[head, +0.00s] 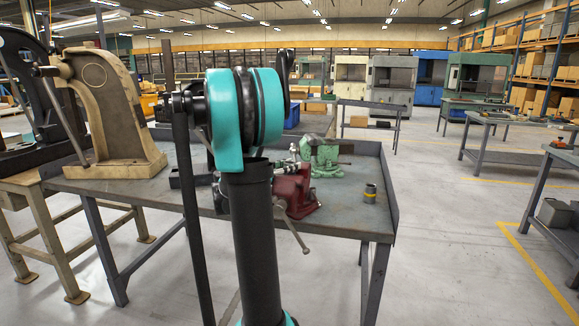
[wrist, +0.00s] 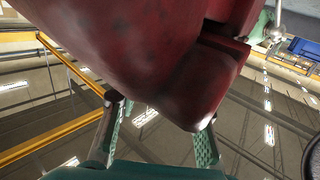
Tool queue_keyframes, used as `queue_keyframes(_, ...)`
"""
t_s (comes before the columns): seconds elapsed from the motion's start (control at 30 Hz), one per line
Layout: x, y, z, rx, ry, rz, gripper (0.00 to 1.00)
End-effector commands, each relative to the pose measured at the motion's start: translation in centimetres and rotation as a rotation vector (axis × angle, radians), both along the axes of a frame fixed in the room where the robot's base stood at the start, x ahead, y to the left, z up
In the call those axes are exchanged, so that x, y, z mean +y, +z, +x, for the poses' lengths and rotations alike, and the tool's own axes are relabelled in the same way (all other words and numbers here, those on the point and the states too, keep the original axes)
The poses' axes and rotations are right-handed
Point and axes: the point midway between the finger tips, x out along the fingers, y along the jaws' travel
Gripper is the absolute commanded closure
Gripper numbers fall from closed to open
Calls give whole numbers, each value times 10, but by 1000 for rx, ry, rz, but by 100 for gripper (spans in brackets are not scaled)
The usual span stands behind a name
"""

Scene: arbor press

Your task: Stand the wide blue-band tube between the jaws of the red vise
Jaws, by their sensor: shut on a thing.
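The red vise (head: 295,190) stands on the grey bench, partly hidden behind my arm in the head view. It fills the upper middle of the wrist view (wrist: 150,55), very close to the camera. My gripper (wrist: 160,115) shows there as two teal-padded fingers, spread apart, with their tips by the lower edge of the red body. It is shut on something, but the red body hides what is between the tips. I cannot make out the blue-band tube in either view.
A green vise (head: 325,155) stands behind the red one. A short yellow-band tube (head: 370,193) stands upright on the bench (head: 345,218), right of the red vise. A beige arbor press (head: 115,115) stands at the left. The bench's right end is mostly clear, with a raised edge.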

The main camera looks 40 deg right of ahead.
Motion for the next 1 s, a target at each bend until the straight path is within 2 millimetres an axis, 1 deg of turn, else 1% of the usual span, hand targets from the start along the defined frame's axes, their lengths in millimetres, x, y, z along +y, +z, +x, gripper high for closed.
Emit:
queue_keyframes(0.27,0,-2,0,0,0,-1,100)
queue_keyframes(0.3,0,-3,1,0,0,0,63)
queue_keyframes(0.47,0,-2,0,0,0,0,44)
queue_keyframes(0.73,0,-2,0,0,0,0,43)
queue_keyframes(0.83,0,1,0,0,0,0,43)
queue_keyframes(0.97,17,1,0,0,3,0,43)
queue_keyframes(1.0,24,1,0,0,5,0,43)
